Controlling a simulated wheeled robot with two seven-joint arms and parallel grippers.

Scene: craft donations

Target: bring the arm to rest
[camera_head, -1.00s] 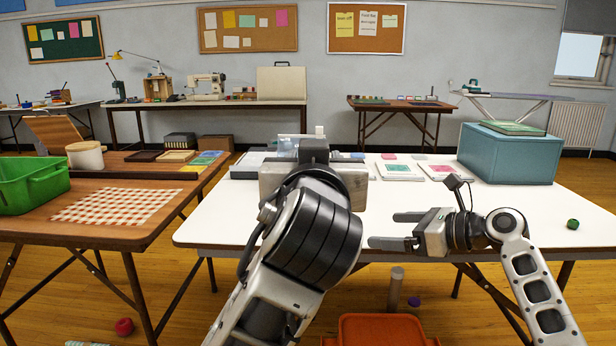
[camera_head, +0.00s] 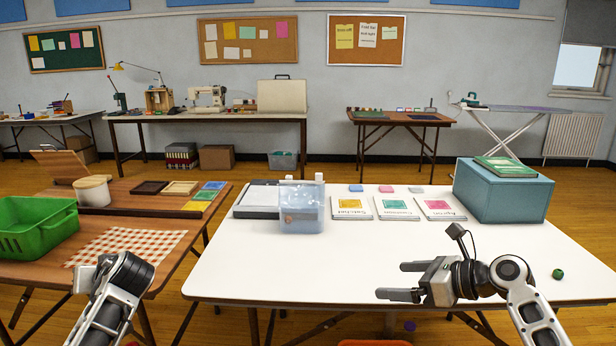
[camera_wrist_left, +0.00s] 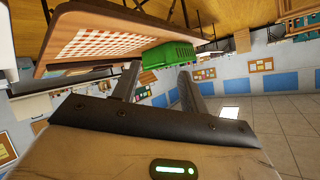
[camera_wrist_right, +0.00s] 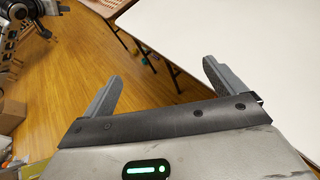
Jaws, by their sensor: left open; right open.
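My right gripper (camera_head: 400,281) is open and empty, in front of the white table's near edge, its fingers pointing left. Its two fingers also show apart in the right wrist view (camera_wrist_right: 160,80), with floor and table edge beyond. My left arm is at the lower left in the head view, in front of the brown table; its fingers cannot be made out there. In the left wrist view my left gripper (camera_wrist_left: 157,84) has its fingers apart with nothing between them. The brown table and green basket appear beyond it, tilted.
The white table (camera_head: 350,268) has a clear front. It holds a translucent bin (camera_head: 302,208), booklets (camera_head: 397,208), a teal box (camera_head: 510,191) and a small green ball (camera_head: 558,273). The brown table (camera_head: 150,208) holds a green basket (camera_head: 38,225) and a checkered cloth (camera_head: 125,246).

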